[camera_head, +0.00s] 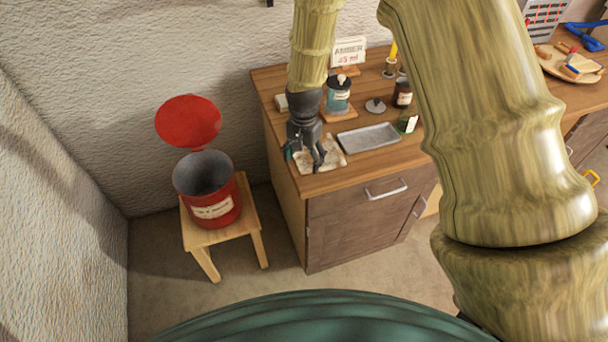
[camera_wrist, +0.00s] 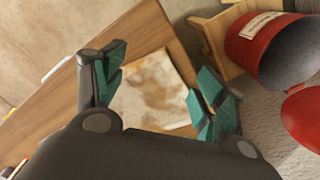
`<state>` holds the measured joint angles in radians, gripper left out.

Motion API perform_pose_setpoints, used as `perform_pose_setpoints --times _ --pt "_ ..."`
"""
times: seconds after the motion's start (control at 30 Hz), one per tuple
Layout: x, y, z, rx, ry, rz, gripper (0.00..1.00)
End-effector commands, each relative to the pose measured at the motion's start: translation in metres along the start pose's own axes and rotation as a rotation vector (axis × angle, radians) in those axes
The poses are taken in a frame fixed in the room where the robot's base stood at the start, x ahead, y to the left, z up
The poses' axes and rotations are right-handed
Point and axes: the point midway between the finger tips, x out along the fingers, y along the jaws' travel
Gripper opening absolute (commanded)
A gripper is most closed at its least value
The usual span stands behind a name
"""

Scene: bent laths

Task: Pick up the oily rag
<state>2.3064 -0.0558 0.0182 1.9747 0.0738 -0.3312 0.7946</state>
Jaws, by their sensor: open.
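The oily rag (camera_head: 322,157) is a cream cloth with brown stains, lying flat on the wooden cabinet top near its front left corner. It also shows in the wrist view (camera_wrist: 152,92), between my fingers. My gripper (camera_head: 306,162) is over the rag, pointing down, with its fingers apart and nothing between them. In the wrist view my gripper (camera_wrist: 157,100) has teal finger pads on either side of the rag. The gripper hides part of the rag in the head view. I cannot tell how high the fingertips are above it.
A red can (camera_head: 212,205) with its lid open stands on a wooden stool (camera_head: 238,220) left of the cabinet (camera_head: 350,215). A metal tray (camera_head: 369,137) lies right of the rag. A jar (camera_head: 339,97), a dark bottle (camera_head: 402,94) and an AMBER sign (camera_head: 349,52) stand behind.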

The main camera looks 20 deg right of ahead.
Motion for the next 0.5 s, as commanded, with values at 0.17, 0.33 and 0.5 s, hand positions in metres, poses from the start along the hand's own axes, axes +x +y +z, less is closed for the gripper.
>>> perform_pose_setpoints --times 0.17,0.33,0.5 --pt "0.022 0.001 0.0 0.002 -0.001 0.001 0.71" --pt "0.031 0.0 -0.001 0.001 0.0 0.0 0.71" --pt "0.032 0.0 -0.001 0.001 0.0 0.0 0.71"
